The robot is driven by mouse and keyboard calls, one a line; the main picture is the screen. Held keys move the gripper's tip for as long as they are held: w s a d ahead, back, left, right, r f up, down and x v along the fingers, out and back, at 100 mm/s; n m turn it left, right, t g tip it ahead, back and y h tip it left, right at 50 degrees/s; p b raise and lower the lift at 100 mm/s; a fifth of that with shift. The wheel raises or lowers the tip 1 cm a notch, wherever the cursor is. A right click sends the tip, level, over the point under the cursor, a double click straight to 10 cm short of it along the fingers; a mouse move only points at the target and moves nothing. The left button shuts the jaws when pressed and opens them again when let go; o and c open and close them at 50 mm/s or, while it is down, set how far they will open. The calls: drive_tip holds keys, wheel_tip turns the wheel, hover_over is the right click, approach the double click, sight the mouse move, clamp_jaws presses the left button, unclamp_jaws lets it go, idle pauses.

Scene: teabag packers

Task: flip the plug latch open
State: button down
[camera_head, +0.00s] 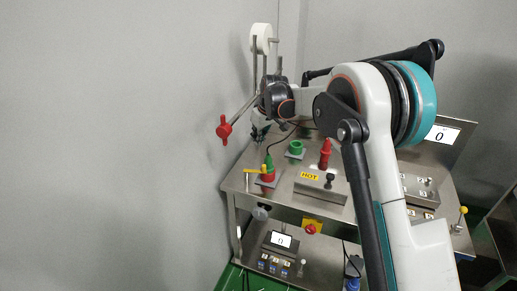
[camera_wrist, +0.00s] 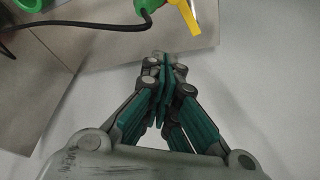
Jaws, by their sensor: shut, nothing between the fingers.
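The green plug (camera_head: 268,161) with its dark cable stands upright in a red base on the steel bench. A yellow latch lever (camera_head: 254,169) sticks out to the left beside it. In the wrist view the green plug (camera_wrist: 148,5) and the yellow latch (camera_wrist: 188,15) are at the top edge, partly cut off. My gripper (camera_wrist: 162,62) is shut and empty, its fingertips below the latch in that picture and apart from it. In the head view my gripper (camera_head: 258,134) shows small and dark, above the plug area; its fingers are hard to make out.
A green ring-shaped fitting (camera_head: 296,147) and a red bottle-like part (camera_head: 325,154) stand to the right of the plug. A red knob (camera_head: 223,130) on a rod is left of my wrist. The cable (camera_wrist: 75,24) crosses the upper left of the wrist view.

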sight(258, 171)
wheel_tip(258, 171, down, 9)
drive_tip(key=b, duration=0.4)
drive_tip(key=shift+s+d+r, duration=0.15)
drive_tip(key=shift+s+d, duration=0.2)
drive_tip(key=shift+s, duration=0.05)
drive_tip(key=shift+s+m, duration=0.3)
drive_tip(key=shift+m, duration=0.4)
drive_tip(key=shift+s+m+h+p, duration=0.3)
drive_tip(key=shift+s+m+h, duration=0.1)
drive_tip(key=shift+m, duration=0.3)
drive_tip(key=s+m, duration=0.1)
drive_tip(key=m, duration=0.1)
drive_tip(key=s+m+h, duration=0.1)
drive_tip(key=s+m, duration=0.1)
drive_tip(key=shift+a+m+t+p, duration=0.2)
drive_tip(key=shift+m+t+p, duration=0.2)
drive_tip(key=shift+w, duration=0.25)
